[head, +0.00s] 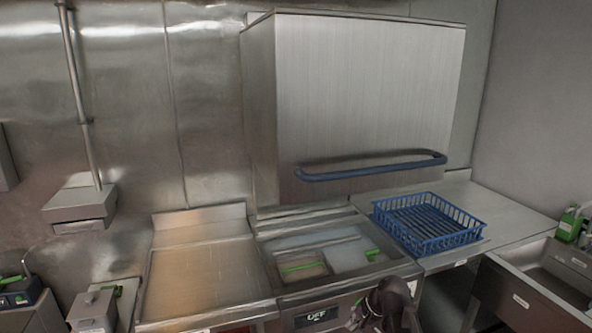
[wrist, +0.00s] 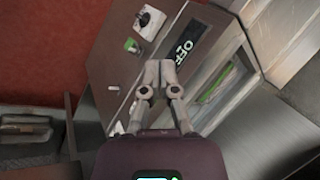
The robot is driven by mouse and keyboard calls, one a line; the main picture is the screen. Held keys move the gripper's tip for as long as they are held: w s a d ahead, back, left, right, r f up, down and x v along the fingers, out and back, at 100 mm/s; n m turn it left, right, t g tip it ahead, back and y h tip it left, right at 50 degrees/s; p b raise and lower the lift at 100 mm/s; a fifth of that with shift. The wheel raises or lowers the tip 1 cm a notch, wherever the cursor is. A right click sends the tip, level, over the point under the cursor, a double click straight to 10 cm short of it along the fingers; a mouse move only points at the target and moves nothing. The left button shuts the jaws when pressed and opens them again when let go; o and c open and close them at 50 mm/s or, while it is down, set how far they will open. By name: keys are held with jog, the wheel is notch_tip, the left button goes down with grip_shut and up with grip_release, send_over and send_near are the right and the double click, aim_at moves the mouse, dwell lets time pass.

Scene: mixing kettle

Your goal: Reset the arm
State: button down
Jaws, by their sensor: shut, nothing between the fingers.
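My gripper (wrist: 160,78) shows in the wrist view with its two grey fingertips together and nothing held. It is in front of a steel control panel (wrist: 112,70) with a dark display (wrist: 186,50) that reads OFF. I cannot tell whether the fingertips touch the panel. In the head view, a dark part of my arm shows at the bottom edge, right of the same display (head: 317,316), and its fingertips are hard to make out there.
A steel basin unit (head: 290,240) with green-handled items stands behind the panel. A blue basket (head: 428,226) sits on the right counter (head: 505,215), beside a sink (head: 545,280). A large steel hood (head: 370,90) with a blue handle (head: 372,165) is above. A flat steel top (head: 205,275) is to the left.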

jog(key=s+d+f+n+g+h, duration=0.1)
jog(key=s+f+n+g+h, duration=0.1)
jog(key=s+n+h, duration=0.3)
jog(key=shift+s+d+f+n+g, duration=0.25)
jog(key=shift+s+n+g, duration=0.2)
jog(key=shift+s, duration=1.7)
jog(key=shift+a, duration=0.1)
